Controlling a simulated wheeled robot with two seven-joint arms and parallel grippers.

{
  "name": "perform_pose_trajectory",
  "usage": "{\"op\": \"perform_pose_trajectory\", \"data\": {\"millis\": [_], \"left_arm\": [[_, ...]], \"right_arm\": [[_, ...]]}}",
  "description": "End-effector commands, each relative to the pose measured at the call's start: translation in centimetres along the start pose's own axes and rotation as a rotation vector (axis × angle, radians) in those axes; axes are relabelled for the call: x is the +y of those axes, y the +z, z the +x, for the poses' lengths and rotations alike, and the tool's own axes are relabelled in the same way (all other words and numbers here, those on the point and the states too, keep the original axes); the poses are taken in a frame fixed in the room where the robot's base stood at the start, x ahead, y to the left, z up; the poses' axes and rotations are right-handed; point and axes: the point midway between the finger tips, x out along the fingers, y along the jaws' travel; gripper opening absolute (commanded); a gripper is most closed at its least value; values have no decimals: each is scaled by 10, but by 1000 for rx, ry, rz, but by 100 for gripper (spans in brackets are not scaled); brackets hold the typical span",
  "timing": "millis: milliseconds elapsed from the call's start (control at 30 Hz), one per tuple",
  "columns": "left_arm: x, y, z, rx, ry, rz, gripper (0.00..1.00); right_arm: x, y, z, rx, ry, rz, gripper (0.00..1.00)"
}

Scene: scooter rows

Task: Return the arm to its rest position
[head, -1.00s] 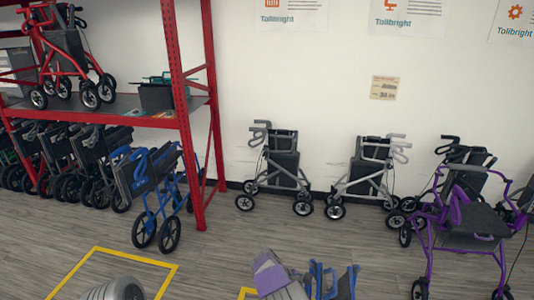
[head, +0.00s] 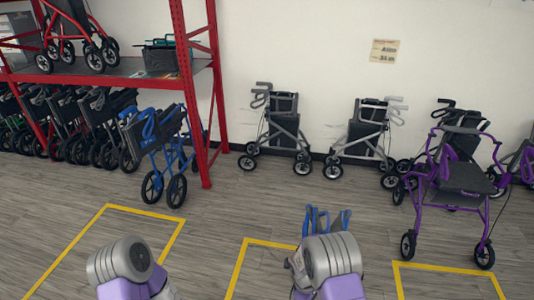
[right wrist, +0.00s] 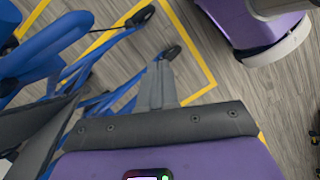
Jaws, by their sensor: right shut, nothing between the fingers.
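My right gripper (right wrist: 160,88) shows in the right wrist view, with its grey fingers together and nothing between them. A blue rollator (right wrist: 45,60) fills the left of that view, beside the fingers; I cannot tell whether they touch it. In the head view a blue rollator (head: 318,217) shows partly behind my right arm (head: 335,262), which hides most of it. My right gripper cannot be made out there. My left arm (head: 125,268) shows at the lower left, but its gripper is out of view.
Yellow floor outlines (head: 262,241) mark bays in front of me. A blue rollator (head: 160,145) stands beside the red rack (head: 190,85). Grey rollators (head: 285,130) stand along the wall and a purple rollator (head: 455,180) at the right. Bare floor (head: 240,205) lies between.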

Motion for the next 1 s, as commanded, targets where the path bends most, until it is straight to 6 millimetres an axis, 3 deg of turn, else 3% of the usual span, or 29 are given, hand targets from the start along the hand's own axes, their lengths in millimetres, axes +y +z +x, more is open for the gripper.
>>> {"op": "perform_pose_trajectory", "data": {"millis": [100,200,400,633,1000], "left_arm": [[0,0,0,1,0,0,43],[0,0,0,1,0,0,43],[0,0,0,1,0,0,43],[0,0,0,1,0,0,43],[0,0,0,1,0,0,43]], "right_arm": [[-40,14,38,127,-129,217,0],[-77,21,54,239,-234,439,0],[-131,34,53,395,-390,847,0],[-151,44,41,465,-456,1071,0],[-151,44,40,470,-458,1082,0]]}}
